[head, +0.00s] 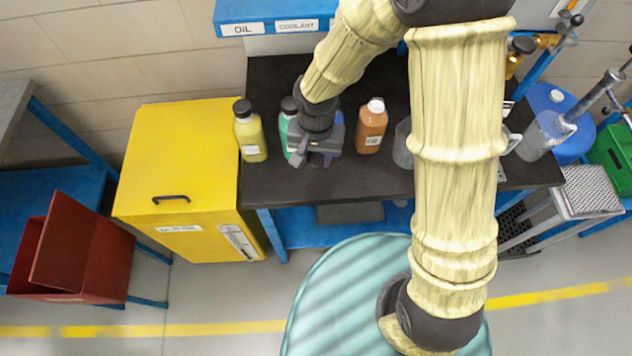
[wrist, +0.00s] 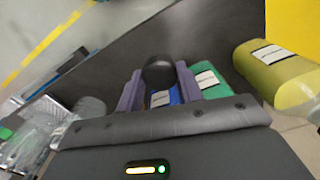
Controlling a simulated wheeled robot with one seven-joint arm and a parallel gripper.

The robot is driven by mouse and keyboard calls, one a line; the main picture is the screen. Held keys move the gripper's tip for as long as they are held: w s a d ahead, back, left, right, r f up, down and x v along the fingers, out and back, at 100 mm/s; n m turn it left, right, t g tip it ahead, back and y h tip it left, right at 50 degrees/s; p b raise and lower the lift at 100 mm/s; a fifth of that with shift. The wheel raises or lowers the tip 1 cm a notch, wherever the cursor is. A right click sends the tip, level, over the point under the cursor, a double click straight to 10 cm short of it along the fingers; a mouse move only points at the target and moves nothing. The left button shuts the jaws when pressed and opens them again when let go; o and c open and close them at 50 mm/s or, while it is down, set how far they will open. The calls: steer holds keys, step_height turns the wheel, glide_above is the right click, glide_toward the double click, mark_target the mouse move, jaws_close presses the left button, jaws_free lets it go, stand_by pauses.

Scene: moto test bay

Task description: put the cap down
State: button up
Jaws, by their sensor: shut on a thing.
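My gripper (head: 317,158) is over the front part of the black bench (head: 395,181) in the head view. In the wrist view its two grey-purple fingers (wrist: 158,80) are shut on a round black cap (wrist: 158,70). A blue bottle with a white label (wrist: 161,98) shows just below the cap. I cannot tell whether the cap touches that bottle or is held above it.
A green bottle (head: 286,128) stands close left of my gripper, with a yellow bottle (head: 250,137) beyond it. An orange bottle (head: 371,130) with a white cap stands to the right. A yellow cabinet (head: 185,150) adjoins the bench. My arm hides part of the bench.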

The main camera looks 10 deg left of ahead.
glide_above(316, 183)
steer(key=shift+f, duration=2.95)
steer(key=shift+f, duration=2.05)
steer(key=shift+f, duration=0.2)
steer(key=o, duration=0.9)
steer(key=shift+r, duration=0.15)
